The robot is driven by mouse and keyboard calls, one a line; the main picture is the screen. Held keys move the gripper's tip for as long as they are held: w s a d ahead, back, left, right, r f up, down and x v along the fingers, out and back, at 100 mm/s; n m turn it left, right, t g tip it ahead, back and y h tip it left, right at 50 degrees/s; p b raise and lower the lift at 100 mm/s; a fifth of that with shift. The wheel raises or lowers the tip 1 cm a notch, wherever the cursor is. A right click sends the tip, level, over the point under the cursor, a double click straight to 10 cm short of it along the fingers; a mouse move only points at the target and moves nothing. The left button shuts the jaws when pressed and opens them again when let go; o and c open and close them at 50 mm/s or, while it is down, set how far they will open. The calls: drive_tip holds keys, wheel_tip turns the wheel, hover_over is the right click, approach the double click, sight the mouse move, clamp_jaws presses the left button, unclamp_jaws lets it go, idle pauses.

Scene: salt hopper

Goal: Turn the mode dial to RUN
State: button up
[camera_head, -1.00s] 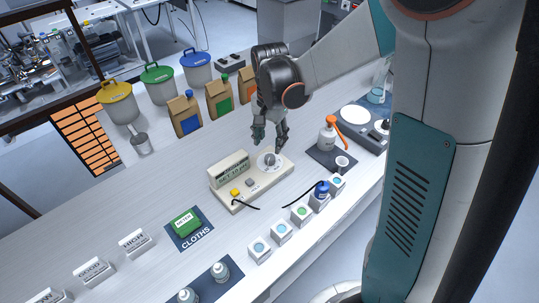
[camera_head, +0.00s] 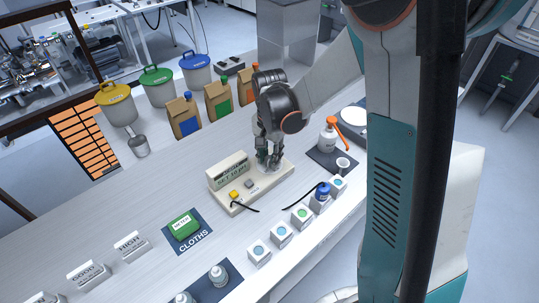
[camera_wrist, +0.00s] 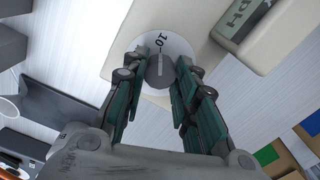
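A beige bench meter (camera_head: 262,186) with a raised display box (camera_head: 228,170), a yellow button and a grey button stands on the bench. Its round white dial plate with a grey knob is mostly hidden by my gripper (camera_head: 268,163) in the head view. In the wrist view, the dial plate (camera_wrist: 183,48) shows the marking "10" and the grey knob (camera_wrist: 160,72). My gripper (camera_wrist: 161,62) points down at the dial, its teal fingers apart on either side of the knob. A narrow gap seems to remain beside the knob. No RUN label is legible.
Paper bags (camera_head: 218,98) stand behind.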

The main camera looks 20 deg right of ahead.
drive_tip(key=shift+n, duration=0.3)
drive_tip(key=n+b, duration=0.1)
drive_tip(key=n, duration=1)
idle(0.4)
idle(0.5)
drive_tip(key=o, duration=1.1)
drive_tip(key=shift+r, duration=0.1)
wheel_tip(320, 180, up, 12)
drive_tip(key=shift+f, duration=0.1)
